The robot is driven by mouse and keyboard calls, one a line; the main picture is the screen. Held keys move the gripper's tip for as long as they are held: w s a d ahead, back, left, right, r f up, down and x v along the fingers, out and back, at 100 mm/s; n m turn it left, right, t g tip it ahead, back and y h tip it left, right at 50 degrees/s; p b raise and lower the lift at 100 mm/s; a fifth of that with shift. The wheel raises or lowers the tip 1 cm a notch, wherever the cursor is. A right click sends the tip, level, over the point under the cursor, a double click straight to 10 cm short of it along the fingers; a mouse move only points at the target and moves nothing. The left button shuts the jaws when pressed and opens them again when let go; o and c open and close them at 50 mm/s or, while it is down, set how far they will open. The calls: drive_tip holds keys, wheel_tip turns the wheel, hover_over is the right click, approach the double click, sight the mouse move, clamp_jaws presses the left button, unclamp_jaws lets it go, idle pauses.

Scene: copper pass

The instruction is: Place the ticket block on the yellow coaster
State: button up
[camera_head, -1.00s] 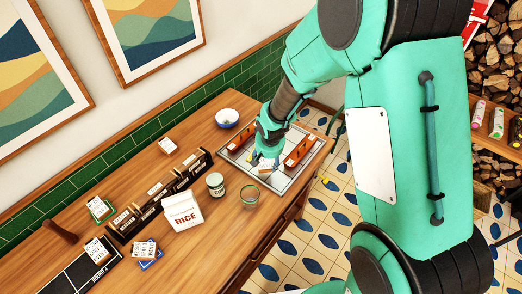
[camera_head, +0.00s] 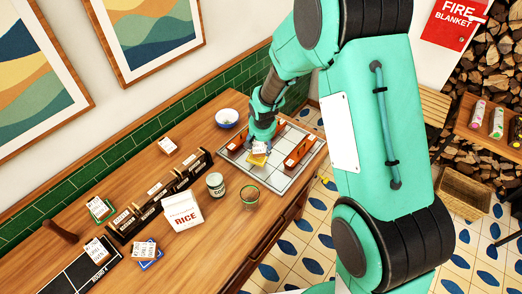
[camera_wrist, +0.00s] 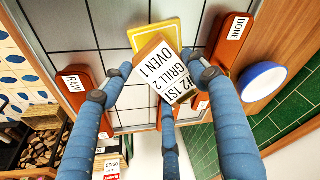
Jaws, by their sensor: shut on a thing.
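The ticket block (camera_head: 260,147), white with black print and a wooden side, is between my gripper's fingers. In the wrist view the block (camera_wrist: 168,68) is tilted, and its face reads "OVEN 1" and "GRILL 2". My gripper (camera_head: 262,141) is shut on it over the tiled board. The yellow coaster (camera_head: 257,160) shows just below the block in the head view. In the wrist view the coaster (camera_wrist: 152,32) lies behind the block, which hides part of it. I cannot tell whether block and coaster touch.
Orange rails flank the coaster on the tiled board (camera_head: 285,178); the wrist view shows them labelled "DONE" (camera_wrist: 229,40) and "RAW" (camera_wrist: 75,82).

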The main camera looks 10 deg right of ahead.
sight(261, 148)
drive_tip(key=shift+f, duration=1.75)
drive_tip(key=shift+f+b, duration=0.15)
drive_tip(key=shift+b, duration=0.2)
drive_tip(key=o, duration=1.2)
drive_tip(key=shift+o, duration=0.2)
drive_tip(key=p+v, duration=0.1)
drive_tip(key=v, duration=1.1)
drive_tip(key=shift+r, duration=0.25)
